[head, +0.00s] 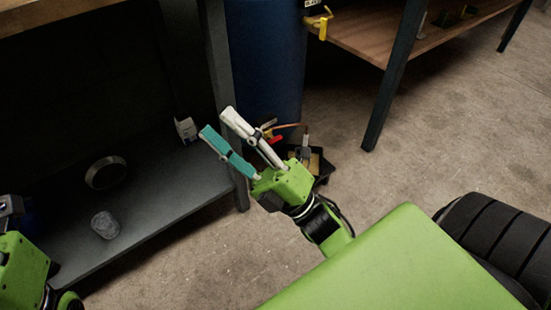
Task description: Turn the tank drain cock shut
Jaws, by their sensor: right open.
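The blue tank (265,60) stands at top centre between a shelf and a bench. A small red handle (277,140) with brassy fittings shows low at its foot, and looks like the drain cock. My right gripper (218,121) has one teal and one white finger, spread apart with nothing between them. It is in front of the tank's lower part, and its white finger partly hides the fittings left of the red handle. How far the handle is turned is too small to tell. My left gripper (18,262) is cut off at the left edge; its fingers do not show clearly.
A black tray (321,172) with small items sits on the floor behind my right gripper. A yellow-handled fitting (322,25) is higher up by the tank. The grey shelf (150,215) holds a ring, a grey lump and a small box. Open floor lies right.

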